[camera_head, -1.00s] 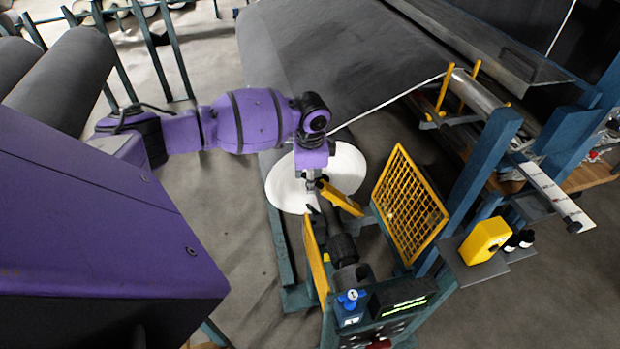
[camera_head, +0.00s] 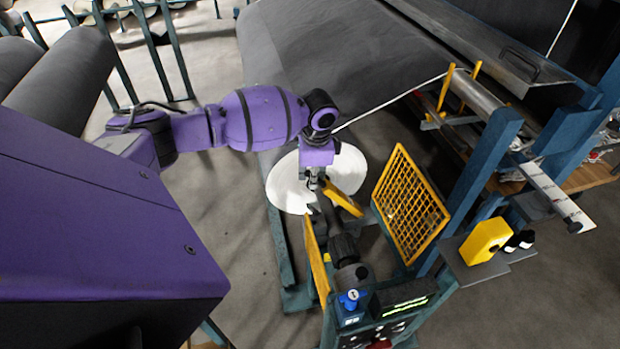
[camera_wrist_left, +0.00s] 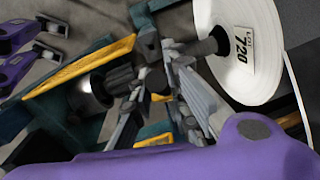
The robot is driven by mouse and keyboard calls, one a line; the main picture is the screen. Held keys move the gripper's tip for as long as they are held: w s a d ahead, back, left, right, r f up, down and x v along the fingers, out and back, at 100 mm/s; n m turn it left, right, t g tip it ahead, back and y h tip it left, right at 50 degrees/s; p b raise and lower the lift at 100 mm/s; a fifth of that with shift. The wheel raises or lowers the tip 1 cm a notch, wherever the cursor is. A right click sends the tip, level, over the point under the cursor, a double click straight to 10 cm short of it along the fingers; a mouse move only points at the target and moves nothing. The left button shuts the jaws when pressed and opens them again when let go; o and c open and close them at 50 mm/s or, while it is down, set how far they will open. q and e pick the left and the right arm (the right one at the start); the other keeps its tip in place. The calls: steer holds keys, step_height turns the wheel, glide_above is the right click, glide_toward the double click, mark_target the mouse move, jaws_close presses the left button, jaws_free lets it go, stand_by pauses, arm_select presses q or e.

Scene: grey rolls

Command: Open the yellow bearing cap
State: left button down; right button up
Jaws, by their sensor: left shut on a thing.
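The yellow bearing cap (camera_head: 342,198) is a short yellow bar at the shaft, just in front of the white roll end (camera_head: 290,188). My left gripper (camera_head: 316,197) comes down from above at the cap's left end. In the left wrist view, yellow (camera_wrist_left: 160,97) shows between the fingers of the left gripper (camera_wrist_left: 163,62), which is shut on the cap. The fingers hide part of the cap, and I cannot tell how far it is lifted. The dark shaft (camera_head: 340,245) runs from there toward the control box. My right gripper is not in view.
Yellow mesh guards stand on both sides of the shaft, the larger one (camera_head: 410,205) at right. A control box (camera_head: 385,310) stands in front. A yellow box (camera_head: 486,241) sits on a blue-green post's shelf. A big grey roll (camera_head: 330,60) lies behind.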

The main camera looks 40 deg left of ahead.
arm_select(q)
steer(key=w+d+r+g+y+b, duration=0.3)
steer(key=w+d+r+g, duration=0.1)
steer(key=w+d, duration=0.3)
steer(key=shift+w+d+r, duration=0.15)
steer(key=shift+w+r, duration=0.25)
steer(key=shift+w, duration=0.35)
